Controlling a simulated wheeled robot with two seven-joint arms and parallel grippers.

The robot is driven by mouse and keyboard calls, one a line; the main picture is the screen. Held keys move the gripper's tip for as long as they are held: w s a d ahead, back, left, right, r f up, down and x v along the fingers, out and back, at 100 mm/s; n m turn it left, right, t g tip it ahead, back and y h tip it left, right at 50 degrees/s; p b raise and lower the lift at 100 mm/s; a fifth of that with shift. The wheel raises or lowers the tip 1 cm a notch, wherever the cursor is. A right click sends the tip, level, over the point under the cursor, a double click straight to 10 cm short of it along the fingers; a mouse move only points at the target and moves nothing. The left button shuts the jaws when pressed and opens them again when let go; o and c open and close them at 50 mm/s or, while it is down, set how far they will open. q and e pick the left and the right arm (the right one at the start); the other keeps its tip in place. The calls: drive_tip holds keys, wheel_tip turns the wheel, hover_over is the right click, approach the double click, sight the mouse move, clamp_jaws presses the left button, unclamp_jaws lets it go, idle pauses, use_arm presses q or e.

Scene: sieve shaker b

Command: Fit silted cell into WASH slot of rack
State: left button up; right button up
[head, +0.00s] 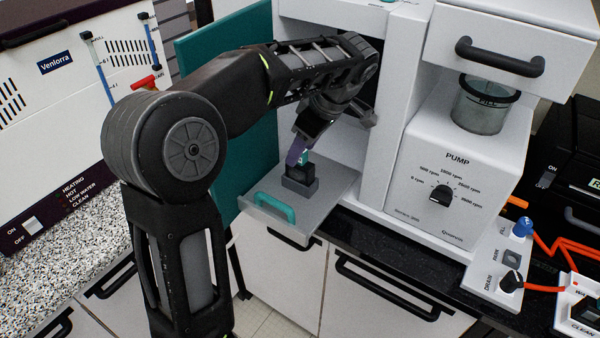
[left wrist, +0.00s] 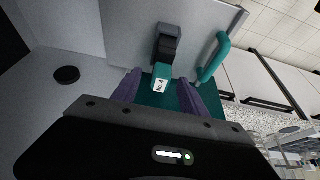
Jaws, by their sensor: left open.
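A small teal piece with a white marked label (left wrist: 159,84) stands at a dark grey block-shaped holder (head: 300,185) on a pulled-out grey tray (head: 262,199). The piece looks like the cell, but its silt cannot be made out. The holder also shows in the left wrist view (left wrist: 167,45). My left gripper (head: 301,151) is open just above the holder, with its purple fingers on either side of the teal piece; the fingers also show in the left wrist view (left wrist: 160,77). A gap shows beside each finger. I cannot make out the rack or a WASH label. My right gripper is out of view.
The tray's teal handle (head: 274,207) is at its front. An open teal door (head: 232,130) stands left of the bay. The white pump unit (head: 455,165) with its dial is to the right. Orange hoses (head: 565,246) lie at the far right.

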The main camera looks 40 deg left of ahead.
sight(300, 169)
use_arm(q)
drive_tip(key=shift+f, duration=0.25)
drive_tip(key=shift+b+x, duration=0.5)
drive_tip(key=shift+x, duration=1.9)
drive_tip(key=shift+c, duration=0.4)
clamp_jaws()
